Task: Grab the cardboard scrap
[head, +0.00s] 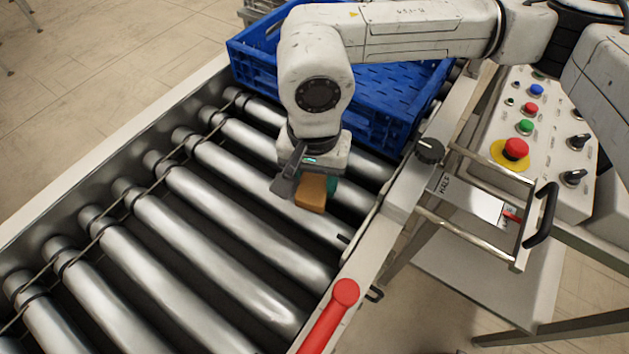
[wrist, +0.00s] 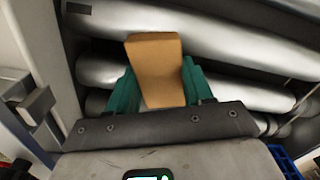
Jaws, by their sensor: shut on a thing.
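The cardboard scrap (head: 311,192) is a small brown-orange piece under my gripper in the head view. In the wrist view the scrap (wrist: 155,68) stands between the two green fingers of my gripper (wrist: 154,92). My gripper (head: 318,188) is shut on it and hangs over the rollers near the conveyor's right rail. The scrap looks slightly bent. I cannot tell whether its lower end touches a roller.
A blue crate (head: 257,62) stands on the rollers behind my gripper. Metal rollers (head: 190,235) run bare to the front left. A red handle (head: 331,318) stands at the front right, and a control panel (head: 508,112) with buttons is at the right.

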